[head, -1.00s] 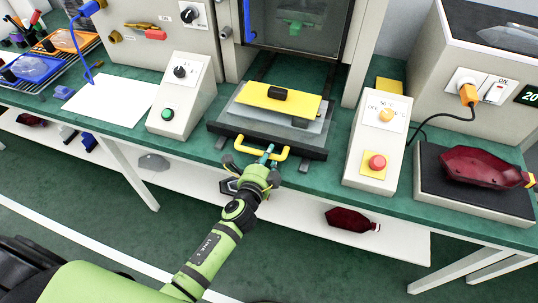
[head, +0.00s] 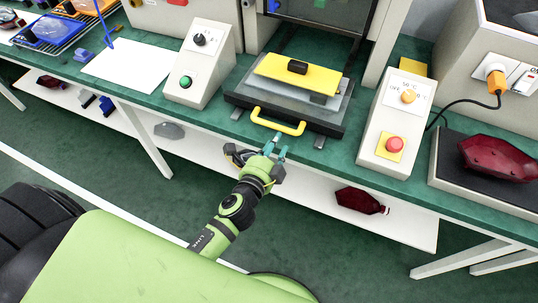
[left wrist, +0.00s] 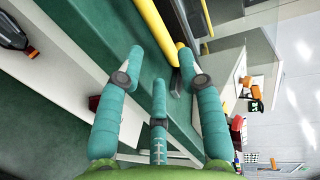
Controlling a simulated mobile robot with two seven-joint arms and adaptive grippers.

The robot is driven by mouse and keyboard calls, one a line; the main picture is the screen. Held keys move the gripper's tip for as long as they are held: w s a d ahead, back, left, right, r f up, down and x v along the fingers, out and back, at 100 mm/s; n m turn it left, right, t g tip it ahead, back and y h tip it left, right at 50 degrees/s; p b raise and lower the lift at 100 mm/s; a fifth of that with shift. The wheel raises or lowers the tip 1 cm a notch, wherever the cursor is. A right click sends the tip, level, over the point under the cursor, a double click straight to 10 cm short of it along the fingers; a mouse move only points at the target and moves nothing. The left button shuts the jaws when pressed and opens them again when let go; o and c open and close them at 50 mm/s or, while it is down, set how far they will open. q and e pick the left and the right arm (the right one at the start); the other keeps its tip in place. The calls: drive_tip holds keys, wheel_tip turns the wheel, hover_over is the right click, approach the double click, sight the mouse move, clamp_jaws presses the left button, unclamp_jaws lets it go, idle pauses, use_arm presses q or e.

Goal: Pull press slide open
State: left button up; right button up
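The press slide is a dark plate (head: 242,97) on rails, standing out in front of the press on the green bench. A yellow handle (head: 278,122) is fixed to its front edge. A yellow block (head: 283,72) with a black knob lies on it. My left gripper (head: 275,143) is just in front of and below the handle, apart from it. In the left wrist view its teal fingers (left wrist: 160,75) are spread with nothing between them, and the yellow handle (left wrist: 152,28) lies beyond the tips. My right gripper is not in view.
A control box with a green button (head: 186,82) stands left of the slide. Another with a red button (head: 395,145) stands right. A dark red lamp (head: 497,157) lies on a block farther right. A lower shelf (head: 222,157) holds another red lamp (head: 358,200).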

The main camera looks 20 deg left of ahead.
use_arm(q)
drive_tip(key=v, duration=0.5)
drive_tip(key=shift+w, duration=0.1)
idle(0.3)
drive_tip(key=s+a+f+n+g, duration=0.1)
drive_tip(key=s+f+n+g, duration=0.4)
drive_tip(key=f, duration=0.9)
drive_tip(key=s+a+f+n+g, duration=0.1)
drive_tip(key=s+f+n+g, duration=0.2)
drive_tip(key=s+f, duration=0.8)
drive_tip(key=s+a+f+n+g, duration=0.2)
drive_tip(key=s+f+n+g, duration=0.1)
drive_tip(key=s+f, duration=0.5)
drive_tip(key=s+a+f+n+g, duration=0.3)
drive_tip(key=s+f+n, duration=0.2)
drive_tip(key=s+f, duration=0.3)
drive_tip(key=shift+s+a+g+y, duration=0.15)
drive_tip(key=shift+s+g+y, duration=0.15)
drive_tip(key=shift+s, duration=0.85)
